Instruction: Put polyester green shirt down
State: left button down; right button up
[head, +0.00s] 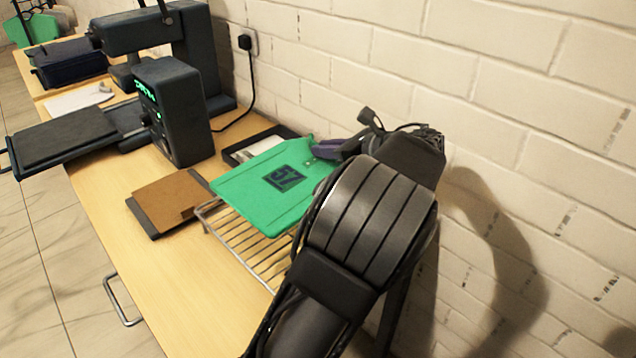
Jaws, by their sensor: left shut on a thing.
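The green shirt (245,190), folded flat with a dark square print reading 57, is over a metal wire rack (243,245) on the wooden table. My left gripper (328,150) is shut on the shirt's far right edge; its purple finger pads show there, and my arm hides the shirt's right side. I cannot tell whether the shirt rests fully on the rack or is held slightly above it. My right gripper is out of view.
A brown board (168,198) lies left of the rack, and a black tray (262,143) sits behind the shirt. A heat press (170,110) with a dark platen stands further left. A brick wall (480,90) bounds the right. The table's front strip is clear.

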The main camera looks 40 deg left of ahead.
pick_arm(q)
jog(key=shift+f, duration=1.35)
jog(key=shift+f, duration=0.1)
notch_tip(320, 180, down, 4)
jog(key=shift+r+b, duration=0.2)
jog(key=shift+b, duration=0.15)
jog(key=c, duration=1.4)
grip_release()
jog(key=shift+o, duration=0.2)
jog(key=v, duration=1.2)
jog(key=shift+p, duration=0.4)
